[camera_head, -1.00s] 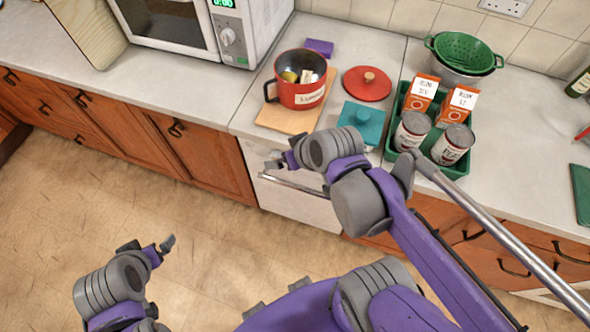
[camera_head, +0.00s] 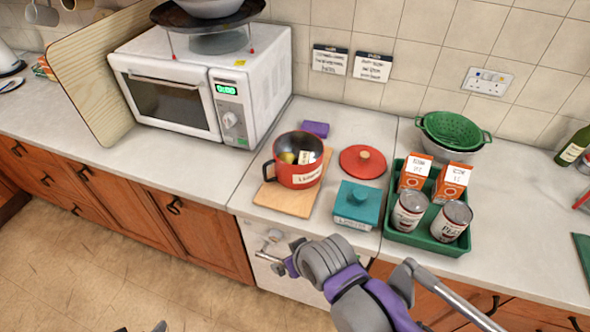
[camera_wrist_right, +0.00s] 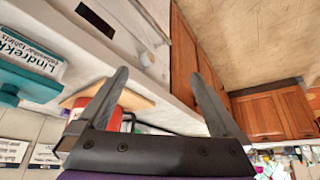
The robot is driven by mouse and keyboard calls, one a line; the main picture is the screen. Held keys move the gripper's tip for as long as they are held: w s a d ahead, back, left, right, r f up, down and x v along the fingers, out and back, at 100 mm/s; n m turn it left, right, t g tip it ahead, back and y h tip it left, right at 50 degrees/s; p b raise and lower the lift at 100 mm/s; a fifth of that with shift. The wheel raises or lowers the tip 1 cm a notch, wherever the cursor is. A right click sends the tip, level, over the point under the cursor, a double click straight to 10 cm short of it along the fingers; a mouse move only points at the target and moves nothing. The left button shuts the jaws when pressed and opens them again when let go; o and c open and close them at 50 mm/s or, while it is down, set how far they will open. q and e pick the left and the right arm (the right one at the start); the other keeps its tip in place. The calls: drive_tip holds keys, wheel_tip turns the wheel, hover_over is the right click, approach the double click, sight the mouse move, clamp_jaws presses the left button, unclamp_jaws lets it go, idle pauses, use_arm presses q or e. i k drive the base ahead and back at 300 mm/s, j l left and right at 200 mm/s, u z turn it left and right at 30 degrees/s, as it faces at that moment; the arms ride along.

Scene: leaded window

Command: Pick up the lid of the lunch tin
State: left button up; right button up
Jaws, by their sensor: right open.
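A red tin (camera_head: 298,160) with a side handle stands open on a wooden board, small items inside and a white label on its front, too small to read surely. A round red lid (camera_head: 363,162) with a knob lies flat on the counter to its right, apart from it. My right gripper (camera_head: 277,254) is open and empty in front of the counter edge, below and short of the tin and lid. In the right wrist view its spread fingers (camera_wrist_right: 161,78) have nothing between them; part of the red tin (camera_wrist_right: 108,118) shows behind. Only a tip of my left gripper (camera_head: 160,326) shows at the bottom edge.
A green tray (camera_head: 399,233) with cartons and cans stands to the right. A purple block (camera_head: 315,129) lies behind the tin. A microwave (camera_head: 190,95) is at left.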

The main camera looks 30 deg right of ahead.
sight(360, 161)
drive_tip(key=z, duration=1.7)
